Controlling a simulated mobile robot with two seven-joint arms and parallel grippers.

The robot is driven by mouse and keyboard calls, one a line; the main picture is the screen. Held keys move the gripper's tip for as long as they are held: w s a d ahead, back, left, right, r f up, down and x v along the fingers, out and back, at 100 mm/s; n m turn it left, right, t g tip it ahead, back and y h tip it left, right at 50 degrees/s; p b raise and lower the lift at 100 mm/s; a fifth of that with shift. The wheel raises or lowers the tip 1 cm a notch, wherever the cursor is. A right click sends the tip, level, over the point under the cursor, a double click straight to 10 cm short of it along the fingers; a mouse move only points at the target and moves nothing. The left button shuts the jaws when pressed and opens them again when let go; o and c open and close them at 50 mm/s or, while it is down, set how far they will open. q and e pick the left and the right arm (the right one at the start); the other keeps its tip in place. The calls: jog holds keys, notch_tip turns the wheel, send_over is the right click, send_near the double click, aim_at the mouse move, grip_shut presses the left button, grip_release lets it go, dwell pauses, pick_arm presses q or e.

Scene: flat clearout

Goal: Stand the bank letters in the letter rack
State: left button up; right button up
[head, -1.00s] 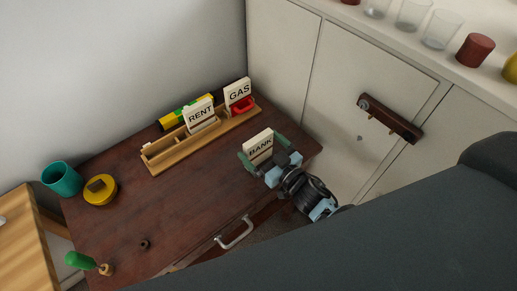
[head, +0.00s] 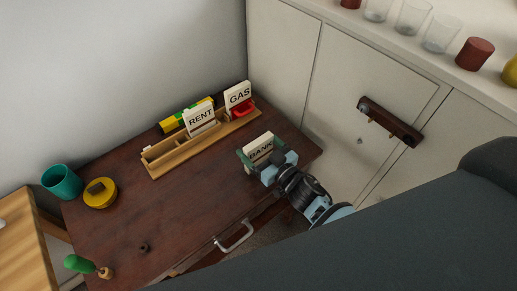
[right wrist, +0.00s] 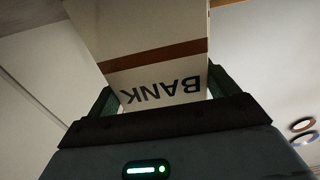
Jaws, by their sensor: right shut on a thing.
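The bank letters (head: 258,147) are a cream block marked BANK. My right gripper (head: 259,160) is shut on them above the right part of the dark desk. In the right wrist view the bank letters (right wrist: 165,75) sit between the two green fingers, with a brown band across them. The wooden letter rack (head: 180,156) stands at the back of the desk, left of the gripper. Its left part shows empty room. The rent letters (head: 199,117) and gas letters (head: 238,95) stand upright in it. My left gripper is not in view.
A red thing (head: 243,107) lies at the rack's right end, and a yellow-green thing (head: 180,117) is behind the rack. The desk's middle is clear.

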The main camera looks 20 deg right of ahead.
aim_at(259, 143)
jog(key=shift+r, duration=0.6)
jog(key=shift+s+a+r+p, duration=0.1)
jog(key=shift+s+r+p, duration=0.15)
jog(key=shift+r, duration=0.4)
jog(key=shift+s+r+p, duration=0.1)
jog(key=shift+r+p, duration=0.15)
jog(key=shift+r, duration=0.35)
jog(key=s+a+r+b, duration=0.1)
jog(key=s+a, duration=0.2)
jog(key=s, duration=1.2)
jog(key=shift+a+r, duration=0.15)
jog(key=shift+r, duration=0.05)
jog(key=d+r+m+t+h, duration=0.1)
jog(key=d+r+m+h, duration=0.3)
jog(key=d+r, duration=0.5)
jog(key=shift+s+r+h, duration=0.2)
jog(key=shift+r+h, duration=0.4)
jog(key=shift+h, duration=0.5)
jog(key=shift+a, duration=0.15)
